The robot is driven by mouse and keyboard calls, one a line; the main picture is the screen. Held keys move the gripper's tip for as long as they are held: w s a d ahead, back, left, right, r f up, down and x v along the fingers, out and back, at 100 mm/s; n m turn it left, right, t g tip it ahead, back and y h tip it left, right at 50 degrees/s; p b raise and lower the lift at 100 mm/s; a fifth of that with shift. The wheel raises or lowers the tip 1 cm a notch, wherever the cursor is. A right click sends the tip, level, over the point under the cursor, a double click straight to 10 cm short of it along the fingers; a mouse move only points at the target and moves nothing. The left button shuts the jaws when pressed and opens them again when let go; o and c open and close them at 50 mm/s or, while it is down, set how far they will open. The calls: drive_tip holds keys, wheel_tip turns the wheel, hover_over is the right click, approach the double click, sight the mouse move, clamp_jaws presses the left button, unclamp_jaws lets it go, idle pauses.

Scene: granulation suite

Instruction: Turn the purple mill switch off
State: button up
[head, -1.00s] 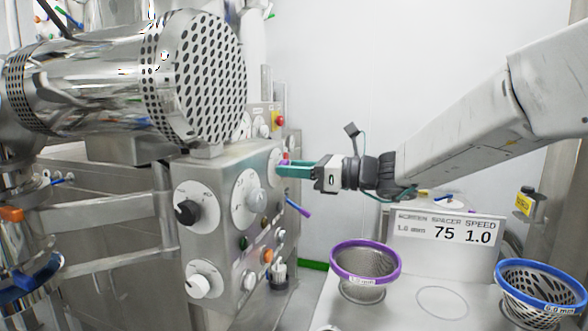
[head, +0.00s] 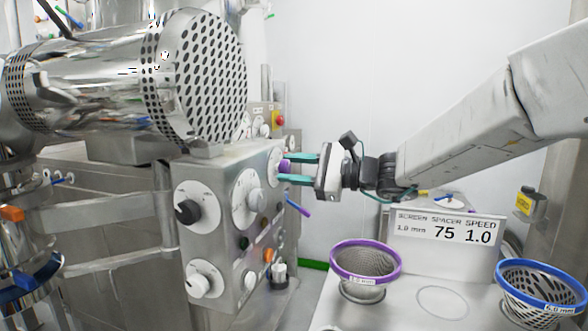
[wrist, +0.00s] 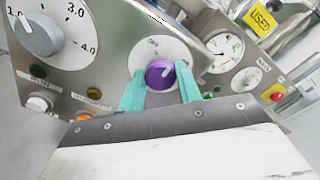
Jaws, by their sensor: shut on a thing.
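The purple mill switch (head: 285,164) is a round knob on a white dial plate, on the right-hand face of the steel control panel (head: 225,215). In the wrist view the purple knob (wrist: 159,73) shows a pale pointer mark slanting to the upper right. My gripper (head: 288,168) reaches in from the right with its two teal fingers, one above and one below the knob in the head view. In the wrist view the fingers of my gripper (wrist: 161,82) stand on either side of the knob, shut on it.
A black knob (head: 187,212), a white knob (head: 199,285) and small buttons are on the panel's front. The perforated steel drum (head: 205,78) hangs above. Purple-rimmed (head: 366,281) and blue-rimmed (head: 541,304) screens stand at lower right beside a sign (head: 447,238).

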drive_tip(key=n, duration=0.4)
drive_tip(key=shift+n, duration=0.4)
drive_tip(key=n, duration=0.4)
drive_tip(key=shift+f, duration=0.1)
drive_tip(key=shift+n, duration=0.3)
drive_tip(key=o, duration=1)
drive_tip(key=v, duration=0.8)
